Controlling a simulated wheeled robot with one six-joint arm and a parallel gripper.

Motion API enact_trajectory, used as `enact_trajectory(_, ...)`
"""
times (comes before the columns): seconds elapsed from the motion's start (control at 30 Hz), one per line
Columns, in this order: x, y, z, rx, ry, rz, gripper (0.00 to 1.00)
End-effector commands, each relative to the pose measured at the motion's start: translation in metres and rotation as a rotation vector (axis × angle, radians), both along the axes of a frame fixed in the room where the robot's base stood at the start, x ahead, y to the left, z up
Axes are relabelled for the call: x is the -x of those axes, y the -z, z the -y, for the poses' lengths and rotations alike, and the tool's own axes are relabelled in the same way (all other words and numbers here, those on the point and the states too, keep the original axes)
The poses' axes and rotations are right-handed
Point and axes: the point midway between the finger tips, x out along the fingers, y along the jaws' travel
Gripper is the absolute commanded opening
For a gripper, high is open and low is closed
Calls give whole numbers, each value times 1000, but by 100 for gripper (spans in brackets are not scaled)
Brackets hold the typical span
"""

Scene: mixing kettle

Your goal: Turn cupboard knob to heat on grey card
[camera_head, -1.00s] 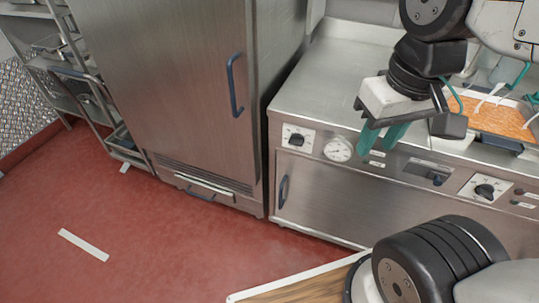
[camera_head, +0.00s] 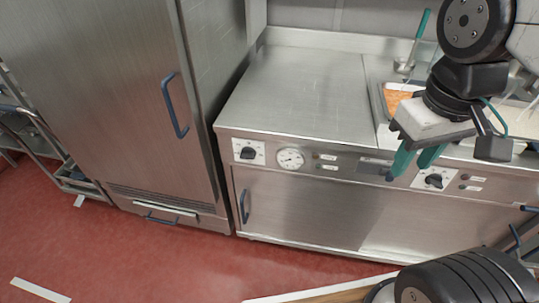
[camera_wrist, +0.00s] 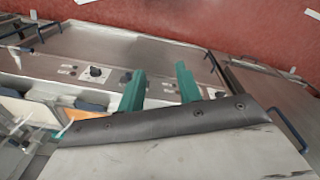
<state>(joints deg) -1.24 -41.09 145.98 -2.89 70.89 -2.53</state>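The steel cupboard (camera_head: 300,205) has a control strip along the top of its front. A black knob (camera_head: 248,152) on a white card is at the left end, beside a round gauge (camera_head: 290,159). Farther right is a grey card (camera_head: 374,167) with a dark knob-like part (camera_head: 390,177) at its lower right, partly behind my fingers. Another black knob (camera_head: 434,181) on a white card is to its right; a knob on a white card also shows in the wrist view (camera_wrist: 97,72). My gripper (camera_head: 411,165) is open and empty in front of this part; contact cannot be told.
A tall steel cabinet (camera_head: 110,90) with a blue handle stands at the left. The worktop (camera_head: 300,95) is bare at left, with an orange board (camera_head: 398,100) at right. Red floor (camera_head: 150,255) is free at lower left. A wooden edge (camera_head: 345,296) is at the bottom.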

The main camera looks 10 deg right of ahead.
Motion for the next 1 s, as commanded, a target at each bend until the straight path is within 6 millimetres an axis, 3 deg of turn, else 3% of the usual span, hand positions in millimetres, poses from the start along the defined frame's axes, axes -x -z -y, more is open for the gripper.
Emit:
enact_trajectory(0.17,-26,14,13,184,-320,-184,35)
enact_trajectory(0.33,-70,28,23,409,-748,-428,35)
enact_trajectory(0.57,-144,55,8,694,-1323,-800,35)
enact_trajectory(0.77,-211,93,-38,941,-1791,-1174,35)
enact_trajectory(1.0,-269,167,-131,1267,-2251,-1716,35)
